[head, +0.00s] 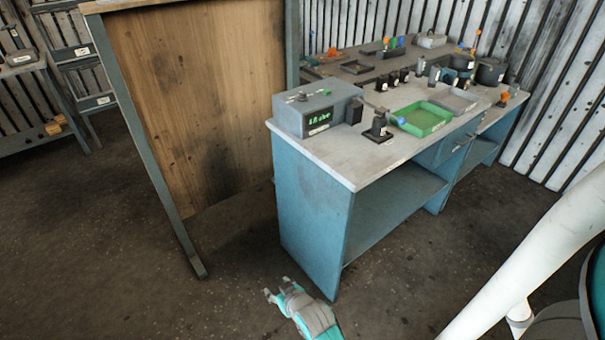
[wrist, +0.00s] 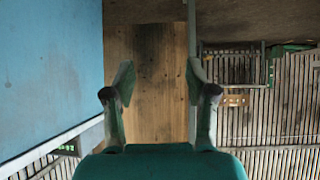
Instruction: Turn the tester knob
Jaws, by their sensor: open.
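The tester (head: 318,108) is a grey box with a green lit display, at the near left corner of the workbench top. A small dark knob-like part (head: 302,97) shows on its top face; I cannot tell for sure that it is the knob. My gripper (head: 276,293) is open and empty, low in front of the bench's left end, well below the tester and apart from it. In the wrist view my gripper (wrist: 160,85) shows two spread fingers with nothing between them.
The blue workbench (head: 310,205) has a light top holding a green tray (head: 424,119), a small dark fixture (head: 378,128) and several pots and parts. A wooden panel (head: 200,100) in a metal frame stands left of the bench. The floor (head: 120,250) in front is clear.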

